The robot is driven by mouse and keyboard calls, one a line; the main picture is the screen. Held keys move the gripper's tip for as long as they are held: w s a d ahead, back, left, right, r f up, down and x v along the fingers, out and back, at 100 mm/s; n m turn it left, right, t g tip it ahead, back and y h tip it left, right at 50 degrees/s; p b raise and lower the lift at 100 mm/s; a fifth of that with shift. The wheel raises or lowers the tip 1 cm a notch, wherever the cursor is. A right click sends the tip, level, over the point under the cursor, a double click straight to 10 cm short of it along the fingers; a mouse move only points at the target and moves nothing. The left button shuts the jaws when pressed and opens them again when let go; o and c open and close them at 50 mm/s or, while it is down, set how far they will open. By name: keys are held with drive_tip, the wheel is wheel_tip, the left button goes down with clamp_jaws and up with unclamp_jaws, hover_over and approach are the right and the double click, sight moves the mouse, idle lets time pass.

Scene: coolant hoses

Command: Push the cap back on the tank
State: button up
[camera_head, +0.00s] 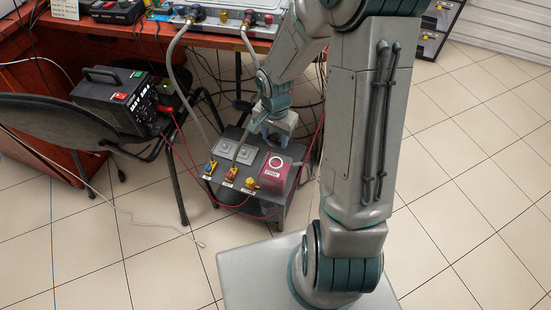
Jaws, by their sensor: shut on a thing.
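A red box (275,171) with a white ring on top and a label on its front stands at the right of a low dark cabinet (213,173). It may be the tank. My gripper (260,130) is just above and behind the red box, pointing down, apart from the ring as far as I can see. It is shut on a small dark thing, too small to identify; whether this is the cap I cannot tell. No cap shows clearly elsewhere. The fingertips are small and partly hidden.
A black power unit (119,98) sits on a chair at left, trailing red cables. A desk (120,40) stands behind. Tiled floor is open at right.

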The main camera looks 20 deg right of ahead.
sight(276, 139)
drive_tip(key=shift+m, duration=0.5)
drive_tip(key=f+b, duration=0.2)
drive_tip(key=f, duration=0.1)
drive_tip(key=f+b, duration=0.1)
drive_tip(key=shift+s+f, duration=0.3)
drive_tip(key=shift+f+b, duration=2.05)
drive_tip(key=shift+f, duration=0.15)
drive_tip(key=shift+f, duration=0.2)
drive_tip(key=shift+f+b, duration=0.3)
drive_tip(key=shift+b, duration=0.2)
drive_tip(key=shift+f+b, duration=0.25)
drive_tip(key=shift+b, duration=0.1)
idle(0.6)
drive_tip(key=o, duration=1.3)
drive_tip(key=shift+r, duration=0.1)
drive_tip(key=shift+r+p, duration=2.8)
drive_tip(key=shift+r, duration=0.6)
